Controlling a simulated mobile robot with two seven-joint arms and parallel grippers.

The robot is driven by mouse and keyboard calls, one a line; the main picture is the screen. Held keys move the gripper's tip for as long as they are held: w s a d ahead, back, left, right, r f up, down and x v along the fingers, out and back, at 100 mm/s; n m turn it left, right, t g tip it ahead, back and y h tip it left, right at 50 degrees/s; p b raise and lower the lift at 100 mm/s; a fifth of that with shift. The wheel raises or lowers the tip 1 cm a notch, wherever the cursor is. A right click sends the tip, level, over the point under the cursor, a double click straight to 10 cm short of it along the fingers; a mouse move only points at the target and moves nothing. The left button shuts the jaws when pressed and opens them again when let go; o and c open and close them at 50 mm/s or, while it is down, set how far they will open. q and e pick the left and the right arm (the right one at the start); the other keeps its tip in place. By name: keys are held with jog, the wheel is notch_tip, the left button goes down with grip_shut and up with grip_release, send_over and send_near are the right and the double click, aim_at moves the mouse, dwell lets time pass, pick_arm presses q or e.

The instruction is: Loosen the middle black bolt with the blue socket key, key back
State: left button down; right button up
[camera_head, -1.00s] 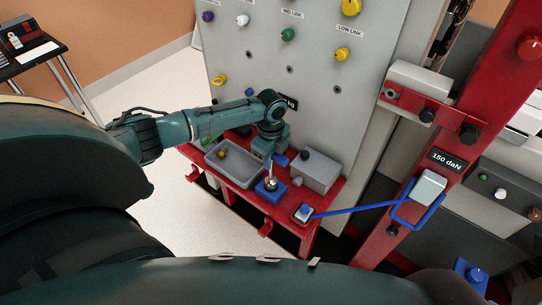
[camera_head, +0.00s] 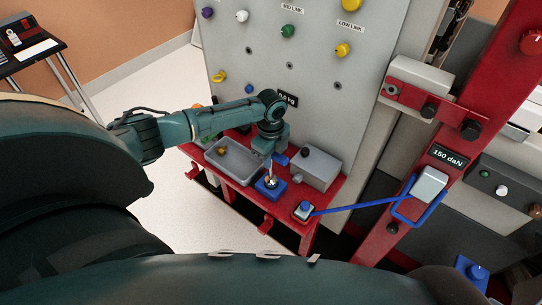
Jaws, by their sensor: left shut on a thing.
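My left gripper (camera_head: 269,149) is over the red shelf, seen from above and partly hidden by its own wrist. It is shut on the blue socket key (camera_head: 281,160), whose blue handle shows beside the fingers. The key's shaft points down, with its lower end at a blue block (camera_head: 270,188) on the shelf. I cannot tell whether it sits in the block or just above it. Black bolts (camera_head: 428,111) and (camera_head: 471,130) show on the red bracket and column, and a dark one (camera_head: 392,228) sits lower. My right gripper is not in view.
A grey tray (camera_head: 231,172) with a small yellow piece stands left on the red shelf (camera_head: 243,194). A grey box (camera_head: 320,168) stands to the right. A blue bar (camera_head: 355,208) runs from a small block to the red column (camera_head: 408,190). The grey panel (camera_head: 300,75) rises behind.

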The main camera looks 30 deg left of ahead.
pick_arm(q)
jog(key=shift+f, duration=0.15)
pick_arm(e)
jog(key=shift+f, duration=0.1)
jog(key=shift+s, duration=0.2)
pick_arm(q)
jog(key=shift+f+b, duration=0.35)
jog(key=shift+f, duration=0.5)
jog(key=shift+f+b, duration=0.6)
jog(key=shift+b, duration=0.05)
jog(key=c, duration=1.2)
grip_release()
jog(key=shift+o, duration=0.2)
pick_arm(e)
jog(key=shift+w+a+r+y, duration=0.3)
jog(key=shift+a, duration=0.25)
pick_arm(q)
jog(key=shift+r, duration=0.1)
